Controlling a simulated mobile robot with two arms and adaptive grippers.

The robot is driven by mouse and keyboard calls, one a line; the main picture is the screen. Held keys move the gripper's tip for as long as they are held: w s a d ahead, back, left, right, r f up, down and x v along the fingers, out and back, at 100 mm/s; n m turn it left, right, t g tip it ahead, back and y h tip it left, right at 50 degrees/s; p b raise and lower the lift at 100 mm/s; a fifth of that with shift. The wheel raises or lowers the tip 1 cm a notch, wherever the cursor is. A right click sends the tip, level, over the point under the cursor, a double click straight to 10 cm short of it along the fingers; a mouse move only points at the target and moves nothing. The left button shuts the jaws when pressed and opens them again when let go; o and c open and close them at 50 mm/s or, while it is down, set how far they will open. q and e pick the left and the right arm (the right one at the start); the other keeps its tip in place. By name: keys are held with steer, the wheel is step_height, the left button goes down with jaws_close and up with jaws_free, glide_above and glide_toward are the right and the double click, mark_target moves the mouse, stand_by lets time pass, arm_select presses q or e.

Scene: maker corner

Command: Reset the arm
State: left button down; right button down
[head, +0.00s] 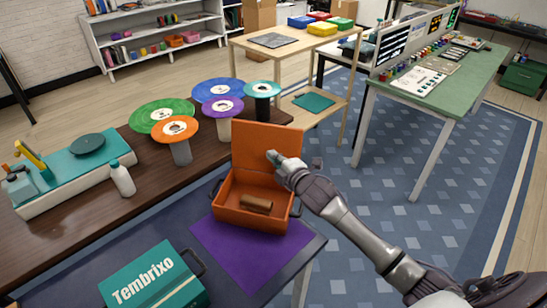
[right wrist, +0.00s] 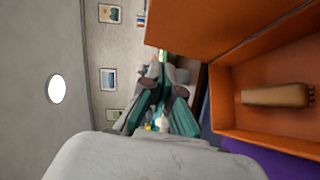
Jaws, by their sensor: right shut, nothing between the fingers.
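My right arm reaches in from the lower right in the head view. Its gripper (head: 273,157) is shut and empty, in front of the raised lid of an open orange box (head: 226,210). The gripper is above the box's inside, apart from the brown cylinder (head: 257,203) lying in it. In the right wrist view the gripper (right wrist: 157,72) shows with its teal fingers together, left of the orange box (right wrist: 222,100). My left gripper is in neither view.
The box stands on a purple mat (head: 235,262) on a dark table. A teal Tembrixo case (head: 155,280) is at the front. Several coloured discs on stands, including an orange one (head: 175,130), and a white bottle (head: 122,178) are left of the box. Blue carpet (head: 400,215) lies open to the right.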

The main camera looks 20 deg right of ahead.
steer(key=s+a+f+m+g+h, duration=0.1)
steer(key=s+a+f+m+g, duration=0.3)
steer(key=s, duration=0.4)
steer(key=s+a+f+m+g, duration=0.1)
steer(key=s+f+m+g, duration=0.1)
steer(key=s+f+m, duration=0.35)
steer(key=s+a+f+m+g, duration=0.2)
steer(key=s+m+g, duration=0.45)
steer(key=s, duration=1.95)
step_height(320, 180, down, 26)
steer(key=g, duration=0.2)
steer(key=s+d+f, duration=0.2)
steer(key=s+f, duration=1.4)
steer(key=s, duration=0.1)
steer(key=shift+s+d+n+g+h, duration=0.2)
steer(key=shift+d+n+g+h, duration=0.15)
steer(key=shift+n+g+h, duration=0.1)
